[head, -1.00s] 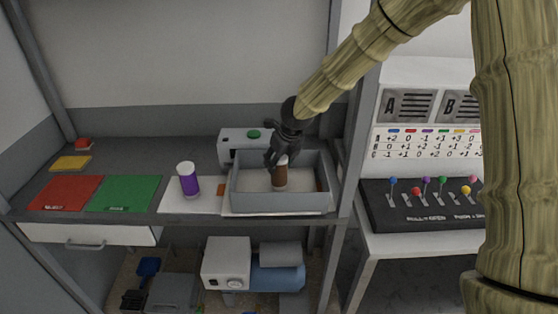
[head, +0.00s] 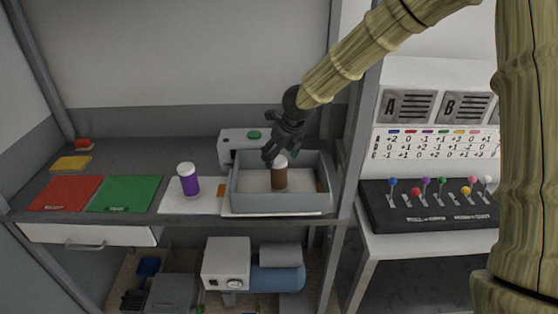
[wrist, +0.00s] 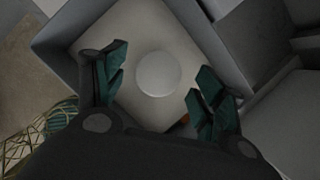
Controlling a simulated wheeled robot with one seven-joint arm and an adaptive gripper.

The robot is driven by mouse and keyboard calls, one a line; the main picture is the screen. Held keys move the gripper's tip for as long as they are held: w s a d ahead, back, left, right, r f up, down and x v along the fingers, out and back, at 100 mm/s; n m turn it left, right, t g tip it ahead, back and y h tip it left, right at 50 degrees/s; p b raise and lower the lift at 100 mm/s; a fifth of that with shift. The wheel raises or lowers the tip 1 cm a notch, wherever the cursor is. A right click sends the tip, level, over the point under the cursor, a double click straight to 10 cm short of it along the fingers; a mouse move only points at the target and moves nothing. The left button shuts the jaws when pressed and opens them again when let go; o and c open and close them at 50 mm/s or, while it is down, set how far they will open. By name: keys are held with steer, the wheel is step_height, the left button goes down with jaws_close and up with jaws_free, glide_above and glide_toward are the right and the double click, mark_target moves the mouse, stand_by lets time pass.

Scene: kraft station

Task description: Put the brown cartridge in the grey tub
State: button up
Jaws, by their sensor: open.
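The brown cartridge (head: 279,178) with a white cap stands upright inside the grey tub (head: 281,198) on the bench. My gripper (head: 275,156) is just above the cartridge, partly overlapping its cap in the head view. In the wrist view the cartridge's round white cap (wrist: 158,73) shows beyond and between the two green-padded fingers of my gripper (wrist: 163,92), which are spread apart and do not touch it. The cap hides the cartridge's body in that view.
A purple cartridge (head: 189,182) with a white cap stands on a white mat left of the tub. A white box with a green button (head: 254,135) is behind the tub. Red (head: 66,193) and green (head: 125,193) mats lie farther left. A lever panel (head: 430,204) is at right.

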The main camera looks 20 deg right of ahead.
steer(key=b+v, duration=0.1)
steer(key=v, duration=0.8)
steer(key=shift+r, duration=0.25)
